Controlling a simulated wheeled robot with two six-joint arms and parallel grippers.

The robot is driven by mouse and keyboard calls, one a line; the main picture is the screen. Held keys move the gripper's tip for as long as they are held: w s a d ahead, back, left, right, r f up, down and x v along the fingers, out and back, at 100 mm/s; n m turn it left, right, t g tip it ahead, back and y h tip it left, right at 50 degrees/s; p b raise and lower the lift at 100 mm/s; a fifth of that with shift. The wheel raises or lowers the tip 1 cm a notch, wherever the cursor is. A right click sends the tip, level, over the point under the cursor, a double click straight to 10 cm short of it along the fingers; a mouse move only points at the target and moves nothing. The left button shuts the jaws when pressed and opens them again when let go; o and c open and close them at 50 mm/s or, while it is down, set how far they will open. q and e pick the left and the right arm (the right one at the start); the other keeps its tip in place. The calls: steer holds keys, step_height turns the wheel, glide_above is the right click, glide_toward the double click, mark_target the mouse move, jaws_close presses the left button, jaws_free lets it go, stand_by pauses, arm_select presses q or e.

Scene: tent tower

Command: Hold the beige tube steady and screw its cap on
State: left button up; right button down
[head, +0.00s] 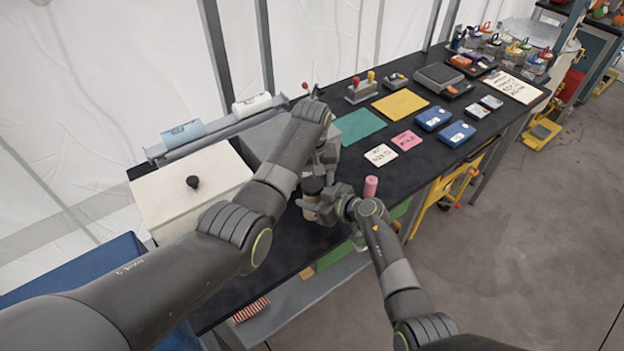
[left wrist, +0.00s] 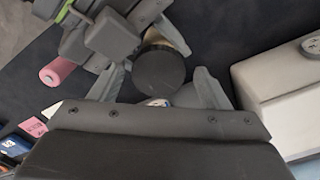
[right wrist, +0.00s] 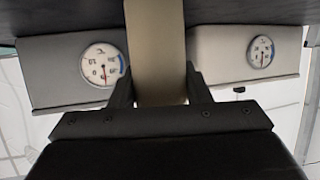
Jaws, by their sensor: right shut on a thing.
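The beige tube (head: 311,207) stands upright over the bench, partly hidden by my grippers; it fills the middle of the right wrist view (right wrist: 156,50). My right gripper (head: 322,204) is shut on it from the side. The dark round cap (left wrist: 160,72) is at the tube's top end; I cannot tell how firmly it sits. My left gripper (left wrist: 160,88) is above the cap with its fingers spread apart, one to each side. No finger visibly touches the cap.
A pink cylinder (head: 371,186) stands right of my right gripper. A white box with a black knob (head: 193,182) is at the left. Two gauges (right wrist: 103,65) (right wrist: 261,51) face the right wrist camera. Coloured mats and blue boxes (head: 433,118) lie farther along the black bench.

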arm_select(q)
steer(key=shift+r, duration=2.25)
steer(key=o, duration=0.6)
step_height(320, 180, up, 8)
steer(key=shift+f, duration=0.25)
